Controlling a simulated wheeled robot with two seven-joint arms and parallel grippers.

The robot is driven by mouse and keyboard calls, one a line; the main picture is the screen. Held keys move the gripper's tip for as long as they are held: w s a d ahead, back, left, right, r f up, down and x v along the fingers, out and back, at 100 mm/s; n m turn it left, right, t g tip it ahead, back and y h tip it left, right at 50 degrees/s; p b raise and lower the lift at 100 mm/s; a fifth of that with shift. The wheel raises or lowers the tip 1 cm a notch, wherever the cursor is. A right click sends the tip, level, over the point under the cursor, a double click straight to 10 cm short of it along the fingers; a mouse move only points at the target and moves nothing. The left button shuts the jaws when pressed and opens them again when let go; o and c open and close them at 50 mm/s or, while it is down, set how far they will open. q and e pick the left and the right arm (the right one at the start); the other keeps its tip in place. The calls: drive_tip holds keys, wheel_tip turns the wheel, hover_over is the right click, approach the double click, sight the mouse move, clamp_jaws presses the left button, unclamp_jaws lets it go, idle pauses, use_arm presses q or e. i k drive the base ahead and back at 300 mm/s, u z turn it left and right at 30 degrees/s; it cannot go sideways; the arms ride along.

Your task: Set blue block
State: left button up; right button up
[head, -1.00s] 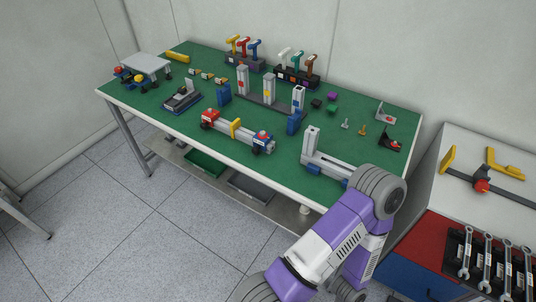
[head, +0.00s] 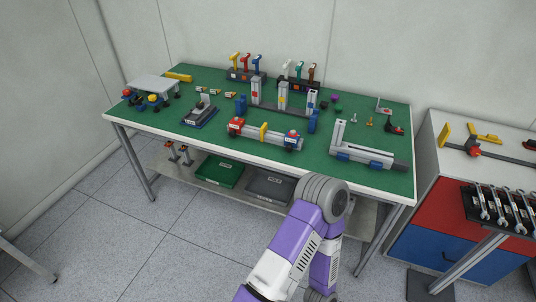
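Several blue pieces are on the green-topped table (head: 215,142). One upright blue block (head: 240,105) stands left of the grey rail with three upright posts. Another blue block (head: 313,122) stands at the right end of that rail. Small blue pieces (head: 342,155) sit low against the L-shaped grey profile frame (head: 365,150) at the front right. I cannot tell which one the task means. One purple and white arm of mine reaches up from the bottom, in front of the table edge. Neither of my grippers shows.
A grey bar with red and blue end clamps (head: 265,135) lies at the front middle. Tool racks (head: 245,72) stand at the back. A red and blue cabinet (head: 450,220) stands right of the table. A green tray (head: 219,171) sits on the lower shelf.

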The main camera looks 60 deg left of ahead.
sight(290, 142)
drive_tip(key=u, duration=1.65)
